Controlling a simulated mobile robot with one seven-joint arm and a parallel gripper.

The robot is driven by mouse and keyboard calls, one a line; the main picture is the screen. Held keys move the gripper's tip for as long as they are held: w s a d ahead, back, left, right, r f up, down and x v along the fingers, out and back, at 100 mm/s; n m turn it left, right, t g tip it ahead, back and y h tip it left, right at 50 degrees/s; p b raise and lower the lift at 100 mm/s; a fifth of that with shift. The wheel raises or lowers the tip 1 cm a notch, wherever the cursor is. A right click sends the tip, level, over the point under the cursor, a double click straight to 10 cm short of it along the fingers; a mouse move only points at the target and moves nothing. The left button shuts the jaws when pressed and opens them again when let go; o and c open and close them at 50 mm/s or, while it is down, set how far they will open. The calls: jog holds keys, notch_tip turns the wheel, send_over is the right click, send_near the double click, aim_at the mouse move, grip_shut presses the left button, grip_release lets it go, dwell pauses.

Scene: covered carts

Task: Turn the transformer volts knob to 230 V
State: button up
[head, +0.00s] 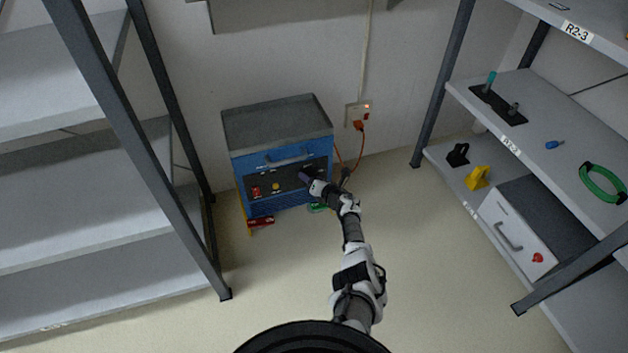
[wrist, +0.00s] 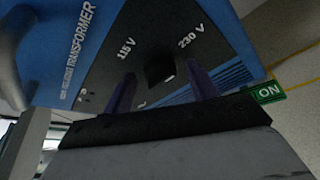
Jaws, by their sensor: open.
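The blue transformer (head: 290,158) stands on the floor against the back wall, with a dark front panel. In the wrist view its panel (wrist: 105,75) carries the labels 115 V and 230 V. The dark volts knob (wrist: 159,66) sits below and between these labels, with a small pale mark at its lower right edge. I cannot tell which label the knob points to. My gripper (head: 306,179) is at the panel's right part and hides the knob in the head view. In the wrist view my gripper (wrist: 161,84) is open, its purple fingers on either side of the knob; contact is unclear.
A red knob (head: 255,191) and a yellow knob (head: 276,186) sit left on the panel. An orange cable runs to the wall socket (head: 358,113). Shelves stand left (head: 100,199) and right (head: 540,130).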

jog(key=shift+s+d+r+p, duration=0.25)
jog(key=shift+s+d+p, duration=0.15)
jog(key=shift+p, duration=0.1)
jog(key=p+v, duration=0.8)
jog(key=v, duration=0.4)
jog(key=shift+s, duration=0.35)
jog(key=shift+d, duration=0.1)
